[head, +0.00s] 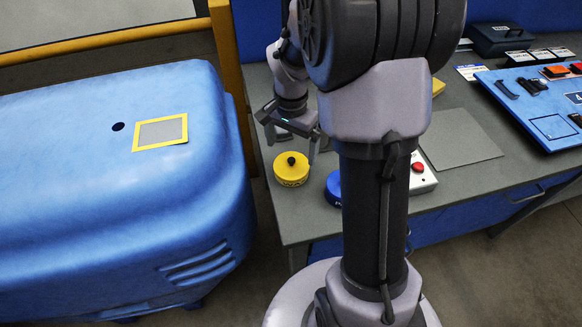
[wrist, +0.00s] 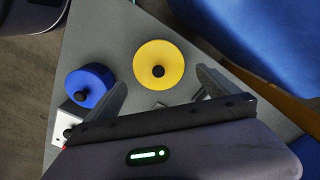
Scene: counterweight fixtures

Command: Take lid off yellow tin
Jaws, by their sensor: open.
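The yellow tin (head: 291,172) stands upright on the grey table near its left end, with a round lid and black knob on top. In the wrist view the yellow lid (wrist: 178,58) lies ahead of my gripper's fingertips, with its dark knob near the centre. My gripper (head: 289,137) is open and empty, behind and above the tin in the head view. In the wrist view my gripper (wrist: 160,88) has its two fingers spread wide, one on each side below the lid. They look apart from the tin.
A blue tin (head: 333,188) with a black knob stands right of the yellow one, partly hidden by my arm. A white box with a red button (head: 418,172) is further right. A large blue housing (head: 80,180) and yellow rail (head: 232,85) border the table's left side.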

